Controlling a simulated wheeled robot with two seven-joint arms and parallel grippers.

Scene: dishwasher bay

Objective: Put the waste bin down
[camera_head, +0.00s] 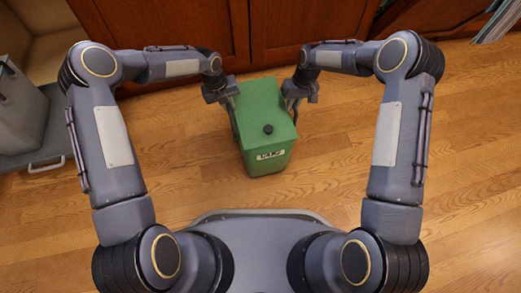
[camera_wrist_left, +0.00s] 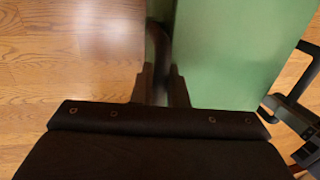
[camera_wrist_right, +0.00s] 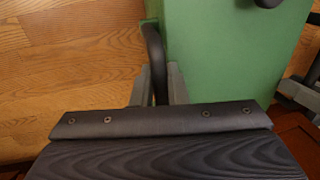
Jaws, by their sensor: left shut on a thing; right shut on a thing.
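The green waste bin (camera_head: 264,108) is between my two grippers in the head view, in front of the wooden cabinet. It has a dark knob on its lid and a white label on the side facing me. My left gripper (camera_head: 229,101) is shut on a dark handle at its left side; the handle (camera_wrist_left: 157,50) and bin wall (camera_wrist_left: 225,55) show in the left wrist view. My right gripper (camera_head: 291,101) is shut on the handle (camera_wrist_right: 154,55) at the other side, beside the bin wall (camera_wrist_right: 220,60) in the right wrist view. I cannot tell whether the bin's base touches the floor.
The wooden floor (camera_head: 390,260) is clear around the bin. Red-brown cabinet doors (camera_head: 210,25) stand just behind. At the left is a grey container (camera_head: 25,115) on a pulled-out tray with a handle (camera_head: 45,165). A striped object (camera_head: 497,22) is at the top right.

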